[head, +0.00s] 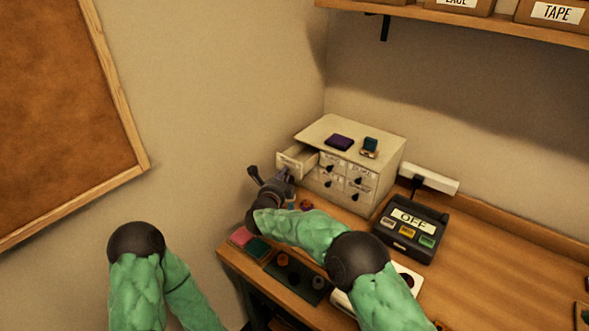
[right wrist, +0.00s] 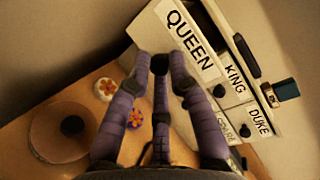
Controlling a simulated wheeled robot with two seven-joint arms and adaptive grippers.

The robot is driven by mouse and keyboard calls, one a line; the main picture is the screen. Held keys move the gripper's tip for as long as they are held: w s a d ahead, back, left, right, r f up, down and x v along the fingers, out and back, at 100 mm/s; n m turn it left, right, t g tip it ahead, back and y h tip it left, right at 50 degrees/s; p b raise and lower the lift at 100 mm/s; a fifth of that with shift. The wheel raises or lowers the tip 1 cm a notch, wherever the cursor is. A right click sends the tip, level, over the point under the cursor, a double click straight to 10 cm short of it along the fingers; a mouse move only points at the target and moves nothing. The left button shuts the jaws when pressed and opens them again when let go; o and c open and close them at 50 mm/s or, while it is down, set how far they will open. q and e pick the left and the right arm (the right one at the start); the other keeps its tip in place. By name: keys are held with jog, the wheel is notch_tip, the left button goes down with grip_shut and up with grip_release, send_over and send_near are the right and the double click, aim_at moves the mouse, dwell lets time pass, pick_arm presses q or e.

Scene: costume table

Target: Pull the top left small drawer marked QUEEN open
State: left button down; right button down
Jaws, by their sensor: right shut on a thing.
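The small white drawer cabinet (head: 385,158) stands on the table against the wall. Its top left drawer, the QUEEN drawer (head: 291,161), sticks out well past the other fronts, and its open inside shows. In the right wrist view the QUEEN drawer front (right wrist: 208,75) is tilted in the picture, with a dark gap behind it. My right gripper (head: 284,177) is at this front, its purple fingers (right wrist: 161,72) closed together around the knob, which is mostly hidden by them. The KING drawer (right wrist: 236,82) and DUKE drawer (right wrist: 260,122) look shut. My left gripper is out of view.
A purple box (head: 339,142) and a small teal-topped item (head: 370,147) sit on the cabinet. Flower-patterned round pieces (right wrist: 105,89) lie below the drawer.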

jog(key=shift+s+a+r, duration=0.1)
jog(key=shift+s+a, duration=0.45)
jog(key=shift+s, duration=0.05)
jog(key=c, duration=1.1)
grip_release()
jog(key=shift+c, duration=0.2)
jog(key=v, duration=1.2)
